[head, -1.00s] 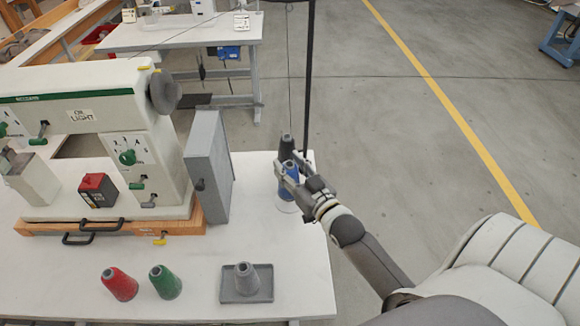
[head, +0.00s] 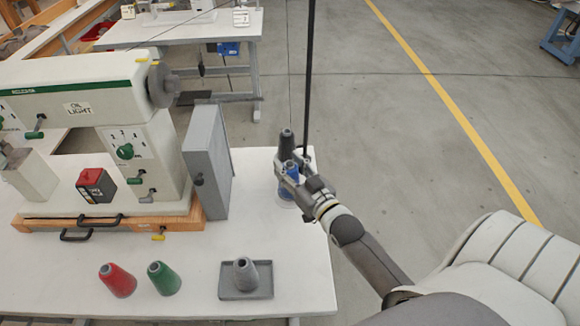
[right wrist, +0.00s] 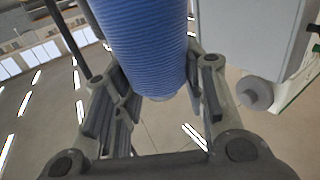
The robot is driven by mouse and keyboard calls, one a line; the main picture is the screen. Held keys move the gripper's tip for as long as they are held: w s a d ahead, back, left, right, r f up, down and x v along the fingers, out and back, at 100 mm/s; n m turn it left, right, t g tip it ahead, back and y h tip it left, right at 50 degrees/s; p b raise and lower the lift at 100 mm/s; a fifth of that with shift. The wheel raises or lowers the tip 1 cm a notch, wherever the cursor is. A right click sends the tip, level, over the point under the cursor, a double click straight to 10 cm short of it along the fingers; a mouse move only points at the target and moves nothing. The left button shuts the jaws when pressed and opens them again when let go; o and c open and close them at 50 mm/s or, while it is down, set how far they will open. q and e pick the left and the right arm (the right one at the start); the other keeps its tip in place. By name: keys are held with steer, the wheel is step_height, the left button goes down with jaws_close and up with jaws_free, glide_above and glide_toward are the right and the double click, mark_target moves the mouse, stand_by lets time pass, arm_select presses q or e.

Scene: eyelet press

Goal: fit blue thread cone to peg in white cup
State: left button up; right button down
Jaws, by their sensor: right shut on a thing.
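The blue thread cone (head: 291,172) is at the right back of the white table. My right gripper (head: 289,174) is shut on it, with a finger on each side. In the right wrist view the blue cone (right wrist: 147,45) fills the top middle between the fingers. The white cup (head: 289,203) shows only as a pale rim below the cone. The peg is hidden, and I cannot tell whether the cone is on it. A dark grey cone (head: 287,142) stands just behind the blue cone. My left gripper is not in view.
A sewing machine (head: 80,95) with a grey box (head: 208,160) stands left of my gripper. A red cone (head: 117,280), a green cone (head: 164,278) and a grey cone on a grey tray (head: 245,293) stand at the front. A dark pole (head: 309,80) rises by the table edge.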

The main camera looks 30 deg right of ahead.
steer(key=shift+f+b, duration=0.55)
steer(key=shift+f, duration=0.3)
steer(key=c, duration=0.8)
jaws_free()
steer(key=shift+r, duration=0.1)
steer(key=shift+r+p, duration=2.45)
steer(key=shift+p, duration=0.2)
